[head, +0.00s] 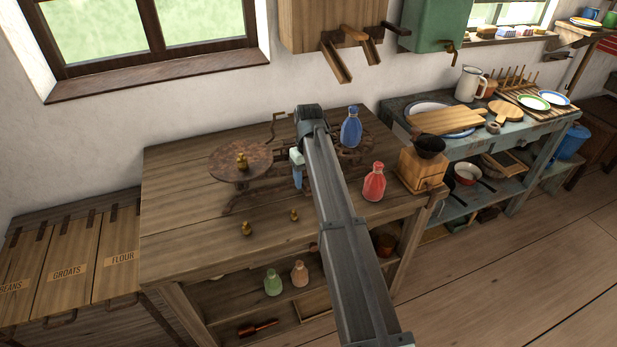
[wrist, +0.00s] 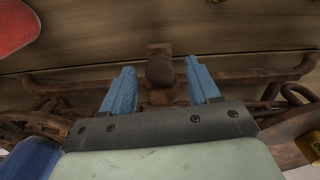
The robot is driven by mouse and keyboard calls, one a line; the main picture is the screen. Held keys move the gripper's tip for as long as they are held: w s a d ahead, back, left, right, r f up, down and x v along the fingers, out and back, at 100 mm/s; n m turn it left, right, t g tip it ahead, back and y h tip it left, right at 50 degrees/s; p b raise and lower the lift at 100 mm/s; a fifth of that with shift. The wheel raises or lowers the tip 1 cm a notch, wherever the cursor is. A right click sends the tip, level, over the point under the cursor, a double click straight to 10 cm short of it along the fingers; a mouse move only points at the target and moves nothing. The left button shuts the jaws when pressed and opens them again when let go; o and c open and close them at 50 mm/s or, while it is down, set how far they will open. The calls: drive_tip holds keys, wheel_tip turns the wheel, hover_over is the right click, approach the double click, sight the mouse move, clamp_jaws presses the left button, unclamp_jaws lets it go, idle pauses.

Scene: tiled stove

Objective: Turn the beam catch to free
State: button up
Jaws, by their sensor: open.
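A rusty iron balance scale (head: 262,190) stands on the wooden table. Its left pan (head: 228,168) bears a brass weight (head: 242,161), and a blue bottle (head: 351,127) stands at its right pan. In the wrist view a dark round knob (wrist: 160,70) on a small bracket, which looks like the beam catch, sits by the scale's long bar (wrist: 235,76). My gripper (wrist: 162,88) is open, with its blue fingers on either side of the knob and a gap showing at each side. In the head view my gripper (head: 297,174) is low at the scale's middle; my arm hides the catch.
A red bottle (head: 374,182) stands right of the scale, beside a wooden coffee grinder (head: 422,170). Two small brass weights (head: 246,228) (head: 294,215) stand in front. The table's front left (head: 185,235) is clear.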

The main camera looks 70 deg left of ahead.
drive_tip(key=shift+f, duration=0.1)
drive_tip(key=shift+c, duration=0.3)
drive_tip(key=c, duration=1)
drive_tip(key=shift+m, duration=2.3)
drive_tip(key=o, duration=1.1)
drive_tip(key=shift+c, duration=0.2)
wheel_tip(320, 180, up, 14)
